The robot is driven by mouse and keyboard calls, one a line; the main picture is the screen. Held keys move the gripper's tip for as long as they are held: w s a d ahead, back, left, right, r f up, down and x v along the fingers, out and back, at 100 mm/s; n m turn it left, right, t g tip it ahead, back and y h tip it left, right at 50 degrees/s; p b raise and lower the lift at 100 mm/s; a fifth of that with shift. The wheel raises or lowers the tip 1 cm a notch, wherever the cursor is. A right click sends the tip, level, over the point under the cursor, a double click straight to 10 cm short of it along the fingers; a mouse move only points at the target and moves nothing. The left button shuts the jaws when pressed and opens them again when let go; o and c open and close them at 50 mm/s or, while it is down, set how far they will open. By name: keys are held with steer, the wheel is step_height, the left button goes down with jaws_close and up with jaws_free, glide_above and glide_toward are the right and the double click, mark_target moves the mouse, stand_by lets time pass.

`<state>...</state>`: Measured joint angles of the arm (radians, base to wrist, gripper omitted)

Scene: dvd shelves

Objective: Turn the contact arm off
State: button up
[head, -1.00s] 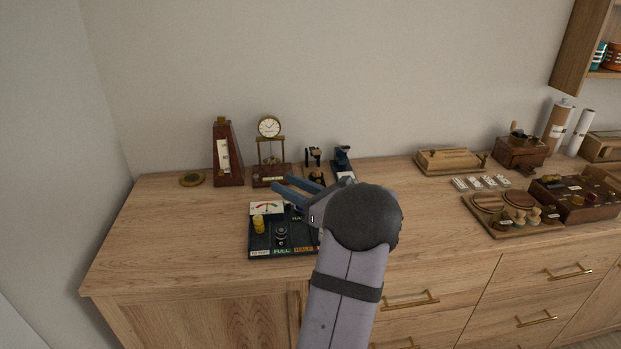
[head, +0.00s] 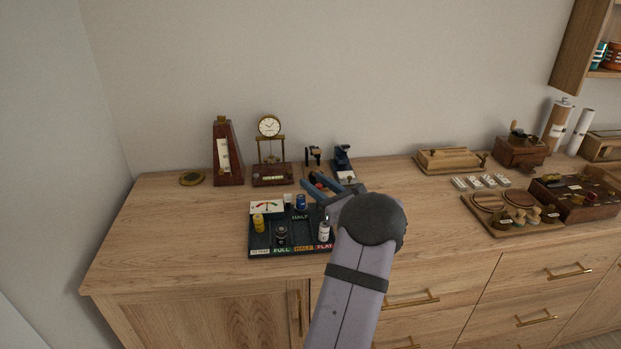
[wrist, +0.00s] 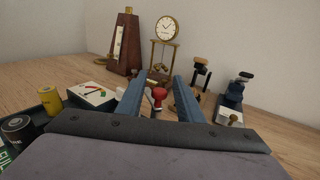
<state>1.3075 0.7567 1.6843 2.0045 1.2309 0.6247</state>
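My gripper (head: 311,181) reaches over the back of a dark battery-sorting tray (head: 262,252), toward small devices near the wall. In the wrist view its two blue fingers (wrist: 157,80) are apart, with nothing clamped. A red round-topped knob (wrist: 158,94) shows between the fingers, just beyond them; its base is partly hidden. A brown-and-black upright device (wrist: 199,76) stands right of the fingers, and a dark blue one (wrist: 233,92) farther right. No part is clearly labelled as the contact arm. A white meter (head: 267,208) with a coloured scale sits at the tray's back left.
The tray holds a yellow battery (head: 258,223), a black one (head: 281,234), a blue one (head: 300,202) and a white one (head: 324,231). A metronome (head: 227,155) and gold clock (head: 269,128) stand behind. The wood top is clear left of the tray.

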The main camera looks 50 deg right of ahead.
steer(key=shift+x, duration=1.25)
jaws_close()
